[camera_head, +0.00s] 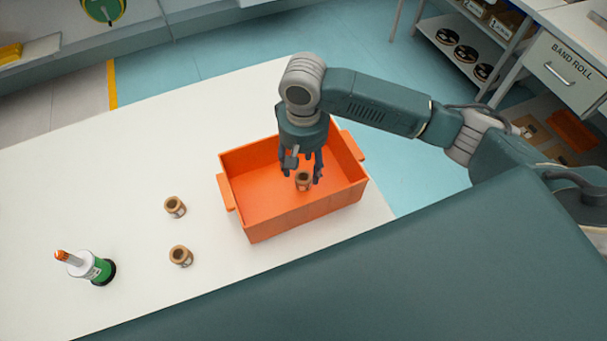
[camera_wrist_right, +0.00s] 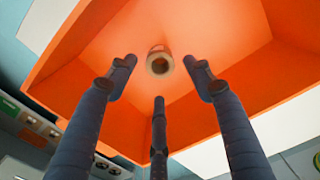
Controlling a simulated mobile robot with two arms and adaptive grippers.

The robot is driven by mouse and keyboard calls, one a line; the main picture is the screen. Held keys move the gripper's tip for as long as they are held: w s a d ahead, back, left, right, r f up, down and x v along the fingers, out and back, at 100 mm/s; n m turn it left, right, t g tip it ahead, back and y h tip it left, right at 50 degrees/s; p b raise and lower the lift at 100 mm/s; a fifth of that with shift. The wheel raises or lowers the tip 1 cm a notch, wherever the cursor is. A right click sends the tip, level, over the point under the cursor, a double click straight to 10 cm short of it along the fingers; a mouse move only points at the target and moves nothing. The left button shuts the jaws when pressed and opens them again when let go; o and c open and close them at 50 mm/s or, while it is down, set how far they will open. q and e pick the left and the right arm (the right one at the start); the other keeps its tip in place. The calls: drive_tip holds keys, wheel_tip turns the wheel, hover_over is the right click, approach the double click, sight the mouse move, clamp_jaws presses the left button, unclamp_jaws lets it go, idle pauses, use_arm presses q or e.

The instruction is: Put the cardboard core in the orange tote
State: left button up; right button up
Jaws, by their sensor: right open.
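The orange tote (camera_head: 296,222) stands on the white table, and its inside floor and walls fill much of the right wrist view (camera_wrist_right: 100,55). One brown cardboard core (camera_head: 304,181) is inside the tote, below my right gripper (camera_head: 305,172). The core also shows in the right wrist view (camera_wrist_right: 159,62), beyond the fingertips and apart from them. My right gripper is open and empty, pointing down into the tote. Two more cores stand on the table left of the tote, one farther back (camera_head: 175,207) and one nearer (camera_head: 181,256). My left gripper is not in view.
A green and white bottle-like object with an orange tip (camera_head: 92,267) stands at the table's left front. The white table (camera_head: 110,170) is mostly clear on the left. A drawer unit marked BAND ROLL (camera_head: 565,68) and a shelf with dark rolls (camera_head: 465,53) stand at the back right.

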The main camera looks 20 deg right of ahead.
wheel_tip(320, 180, up, 6)
idle(0.8)
